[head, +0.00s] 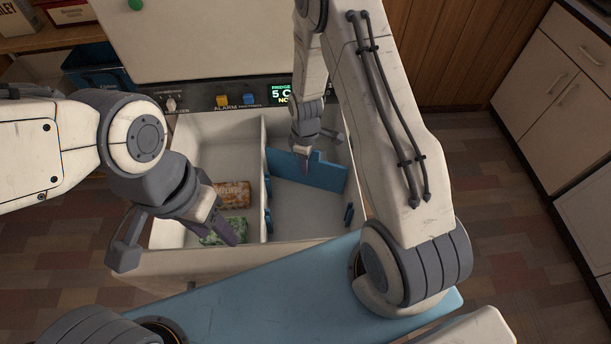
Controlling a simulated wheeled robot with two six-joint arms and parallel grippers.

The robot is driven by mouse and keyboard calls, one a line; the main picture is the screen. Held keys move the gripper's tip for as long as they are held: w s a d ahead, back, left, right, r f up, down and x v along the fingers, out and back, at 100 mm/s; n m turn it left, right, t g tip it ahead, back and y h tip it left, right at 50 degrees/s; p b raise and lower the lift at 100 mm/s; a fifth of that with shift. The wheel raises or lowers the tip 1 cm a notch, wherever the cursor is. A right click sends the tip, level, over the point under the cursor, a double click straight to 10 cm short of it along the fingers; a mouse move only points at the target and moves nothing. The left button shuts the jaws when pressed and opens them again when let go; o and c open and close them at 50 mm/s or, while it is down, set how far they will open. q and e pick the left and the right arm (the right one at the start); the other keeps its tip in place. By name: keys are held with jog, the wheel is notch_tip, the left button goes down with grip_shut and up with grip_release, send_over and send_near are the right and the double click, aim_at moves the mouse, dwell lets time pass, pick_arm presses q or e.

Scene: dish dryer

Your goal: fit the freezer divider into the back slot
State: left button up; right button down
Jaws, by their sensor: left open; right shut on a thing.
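The freezer divider (325,176) is a flat blue panel with a raised middle part, inside the right compartment of the white chest freezer (264,130). My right gripper (305,158) is shut on its upper edge. The divider runs slantwise, its left end farther back than its right end. Blue slot brackets show on the partition, one farther back (267,188) and one nearer the front, and on the right wall (349,214). I cannot tell whether the divider touches a back bracket. My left gripper (178,243) is open and empty over the freezer's front left part.
The left compartment holds an orange package (232,194) and a green package (224,231). A control panel (236,98) with a lit display lines the back, with the raised lid (200,40) behind. Cabinets (570,90) stand at right.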

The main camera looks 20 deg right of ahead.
aim_at(306, 183)
jog(key=shift+f+b, duration=0.35)
jog(key=shift+f, duration=2.2)
jog(key=shift+f, duration=0.2)
jog(key=c, duration=0.9)
grip_release()
jog(key=shift+r, duration=0.15)
